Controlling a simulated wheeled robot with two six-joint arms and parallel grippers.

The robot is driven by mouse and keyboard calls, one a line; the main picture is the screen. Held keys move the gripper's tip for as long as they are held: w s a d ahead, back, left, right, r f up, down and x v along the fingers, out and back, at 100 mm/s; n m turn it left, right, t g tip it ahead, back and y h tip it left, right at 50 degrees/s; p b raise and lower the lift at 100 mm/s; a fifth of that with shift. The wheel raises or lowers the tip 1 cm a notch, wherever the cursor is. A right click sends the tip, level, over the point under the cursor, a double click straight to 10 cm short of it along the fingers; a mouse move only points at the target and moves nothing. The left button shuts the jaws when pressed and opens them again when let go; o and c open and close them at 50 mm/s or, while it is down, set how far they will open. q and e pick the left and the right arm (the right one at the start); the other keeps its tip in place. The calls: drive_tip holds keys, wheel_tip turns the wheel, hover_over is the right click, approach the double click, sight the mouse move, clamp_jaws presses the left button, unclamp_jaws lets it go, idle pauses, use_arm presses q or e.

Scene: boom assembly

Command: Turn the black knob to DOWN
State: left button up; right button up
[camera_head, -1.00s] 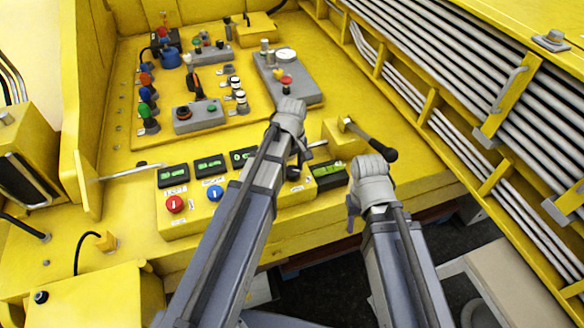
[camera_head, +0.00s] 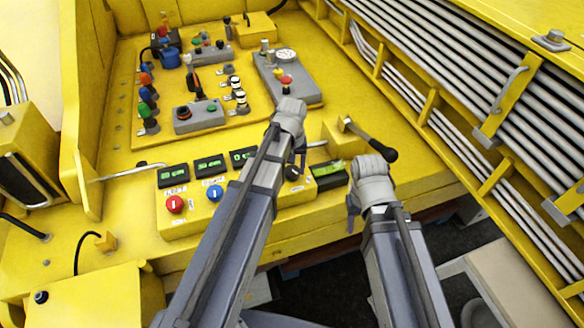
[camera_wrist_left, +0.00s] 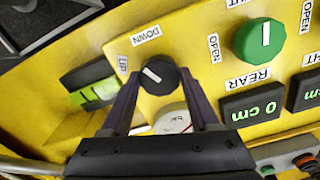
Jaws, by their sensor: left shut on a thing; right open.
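The black knob (camera_wrist_left: 158,75) sits on the yellow panel in the left wrist view, with my left gripper's fingers on either side of it. My left gripper (camera_head: 297,166) is shut on the knob, which also shows partly in the head view (camera_head: 292,173). My right gripper (camera_head: 352,214) is open and empty in front of the panel's right end. Its fingers are partly hidden.
A green knob (camera_wrist_left: 260,38) and dark displays sit beside the black knob. In the head view, red (camera_head: 175,204) and blue (camera_head: 215,193) knobs are on the same panel. A lever (camera_head: 370,140) with a black grip stands close behind my right gripper.

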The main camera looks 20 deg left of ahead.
sight(292, 171)
use_arm(q)
drive_tip(key=m, duration=0.5)
drive_tip(key=shift+m, duration=0.3)
idle(0.4)
drive_tip(key=o, duration=1.4)
drive_tip(key=shift+c, duration=0.2)
wheel_tip(292, 171, up, 8)
drive_tip(key=p, duration=0.8)
drive_tip(key=shift+f, duration=0.1)
drive_tip(key=shift+f, duration=0.1)
